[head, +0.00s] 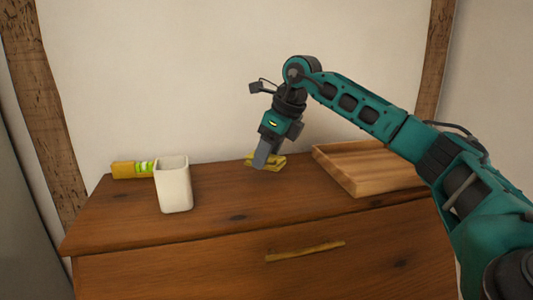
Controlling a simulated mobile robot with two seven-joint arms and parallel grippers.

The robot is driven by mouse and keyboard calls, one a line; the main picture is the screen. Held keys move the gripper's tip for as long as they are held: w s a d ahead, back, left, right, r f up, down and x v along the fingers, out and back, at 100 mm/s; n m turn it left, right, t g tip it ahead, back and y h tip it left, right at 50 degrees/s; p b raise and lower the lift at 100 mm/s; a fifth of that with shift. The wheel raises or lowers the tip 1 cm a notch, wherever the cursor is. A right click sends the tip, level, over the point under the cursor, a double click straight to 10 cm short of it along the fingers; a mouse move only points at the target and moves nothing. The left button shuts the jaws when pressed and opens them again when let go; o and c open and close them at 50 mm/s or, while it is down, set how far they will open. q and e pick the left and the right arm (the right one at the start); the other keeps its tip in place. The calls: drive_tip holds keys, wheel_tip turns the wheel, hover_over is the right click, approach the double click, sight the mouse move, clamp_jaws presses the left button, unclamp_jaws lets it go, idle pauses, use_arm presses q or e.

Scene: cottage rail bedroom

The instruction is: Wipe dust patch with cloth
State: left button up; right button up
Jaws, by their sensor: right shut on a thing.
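A yellow folded cloth (277,161) is on the wooden dresser top (225,208), near the back and right of the middle. My right gripper (262,164) points down and is shut on the cloth, hiding part of it. I cannot make out a dust patch on the brown wood; the gripper and cloth may cover it. My left gripper is not in view.
A white cup (173,187) stands on the left of the dresser top. A yellow and green object (130,169) lies behind it. A wooden tray (355,184) sits at the right, under my right arm. The front middle of the top is clear.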

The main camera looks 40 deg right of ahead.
drive_tip(key=shift+r+p, duration=0.35)
drive_tip(key=shift+r, duration=0.3)
drive_tip(key=shift+s+r, duration=0.1)
drive_tip(key=shift+r, duration=1.05)
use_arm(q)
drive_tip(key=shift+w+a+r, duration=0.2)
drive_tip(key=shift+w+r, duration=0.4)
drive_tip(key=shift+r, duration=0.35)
use_arm(e)
drive_tip(key=shift+d, duration=0.1)
